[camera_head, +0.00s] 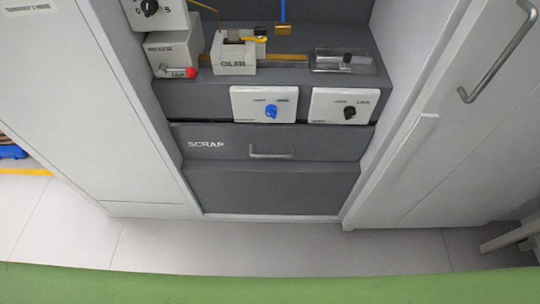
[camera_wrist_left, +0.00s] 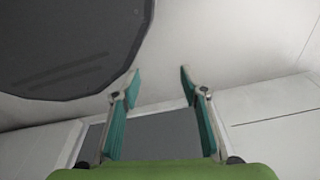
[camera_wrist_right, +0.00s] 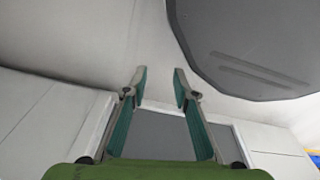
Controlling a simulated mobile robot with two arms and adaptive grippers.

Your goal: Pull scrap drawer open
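The scrap drawer (camera_head: 225,142) is a dark grey front labelled SCRAP in the middle of the station in the head view. It looks closed, flush with the cabinet. Its light metal bar handle (camera_head: 270,154) is on the front, right of the label. Neither gripper shows in the head view. In the left wrist view my left gripper (camera_wrist_left: 160,75) is open, with nothing between its fingers. In the right wrist view my right gripper (camera_wrist_right: 159,75) is open and empty. Both are apart from the drawer handle.
Above the drawer are a white panel with a blue knob (camera_head: 264,104) and one with a black knob (camera_head: 344,106). An OILER box (camera_head: 235,58) and a RELEASE box (camera_head: 172,57) with a red-tipped lever stand higher. White cabinets (camera_head: 75,100) flank the station. Floor (camera_head: 160,245) in front is clear.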

